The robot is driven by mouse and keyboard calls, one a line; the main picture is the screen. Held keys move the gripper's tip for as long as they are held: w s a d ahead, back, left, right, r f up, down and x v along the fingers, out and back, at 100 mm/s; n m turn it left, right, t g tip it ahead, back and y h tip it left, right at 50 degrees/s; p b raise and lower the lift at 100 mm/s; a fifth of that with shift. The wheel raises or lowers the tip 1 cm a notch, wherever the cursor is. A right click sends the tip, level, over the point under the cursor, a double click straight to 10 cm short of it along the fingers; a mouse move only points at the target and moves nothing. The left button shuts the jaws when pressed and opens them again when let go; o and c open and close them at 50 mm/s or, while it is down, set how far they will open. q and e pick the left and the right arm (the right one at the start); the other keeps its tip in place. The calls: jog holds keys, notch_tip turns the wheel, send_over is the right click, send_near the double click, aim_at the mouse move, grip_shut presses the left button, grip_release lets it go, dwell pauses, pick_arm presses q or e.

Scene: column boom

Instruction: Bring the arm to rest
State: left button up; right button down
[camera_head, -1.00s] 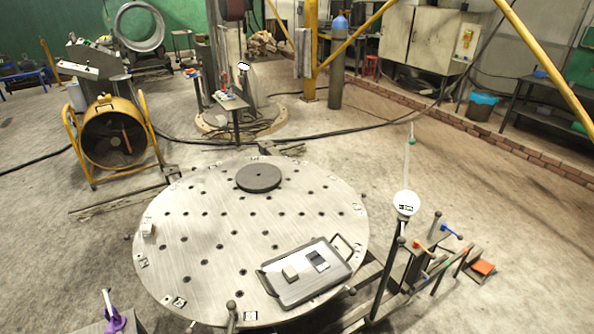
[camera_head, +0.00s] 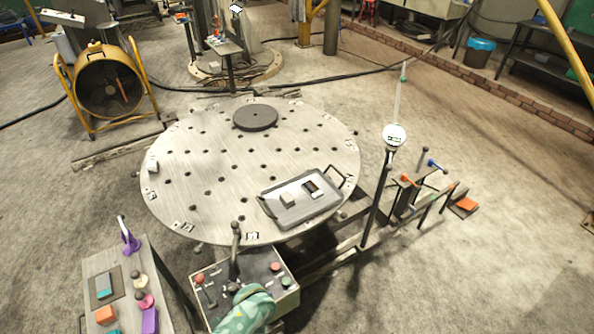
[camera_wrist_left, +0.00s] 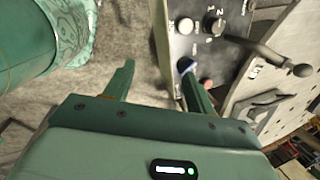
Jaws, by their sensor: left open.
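My left arm (camera_head: 248,308) shows as a green patterned link at the bottom of the head view, in front of a grey control box (camera_head: 210,268). Its gripper's fingers cannot be made out there. In the left wrist view my left gripper (camera_wrist_left: 158,83) is open, with nothing between its fingers but floor behind. Its right finger overlaps the edge of the control box (camera_wrist_left: 183,42) in the picture; I cannot tell whether they touch. A black-knobbed lever (camera_wrist_left: 270,54) reaches right from the box. My right gripper is not in view.
A round perforated table (camera_head: 215,150) stands behind the box, with a grey tray (camera_head: 318,216) and a dark disc (camera_head: 256,117). A side table (camera_head: 98,262) with small coloured items is at the left. A post with a white dial (camera_head: 394,135) stands at the right.

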pick_arm(q)
jog(key=s+a+f+n+h+b, duration=0.1)
jog(key=s+a+f+n+b, duration=0.1)
jog(key=s+f+n+b, duration=0.5)
jog(key=s+a+f+n+h+b, duration=0.1)
jog(key=s+a+f+n+h, duration=0.3)
jog(key=f, duration=0.7)
jog(key=s+a+f+y+b, duration=0.1)
jog(key=s+f, duration=0.3)
jog(key=s, duration=0.4)
jog(key=s+a+f+n+g+y+b, duration=0.1)
jog(key=s+a+f+b, duration=0.3)
jog(key=s, duration=0.3)
jog(key=s+a+f+y+b, duration=0.1)
jog(key=s+f, duration=0.3)
jog(key=s, duration=0.4)
jog(key=shift+s+a+f+g+b, duration=0.15)
jog(key=shift+s+a+g+b, duration=0.15)
jog(key=shift+a+b, duration=0.5)
pick_arm(e)
notch_tip(320, 180, down, 16)
jog(key=s, duration=0.2)
jog(key=shift+s+g, duration=0.25)
jog(key=shift+g, duration=0.05)
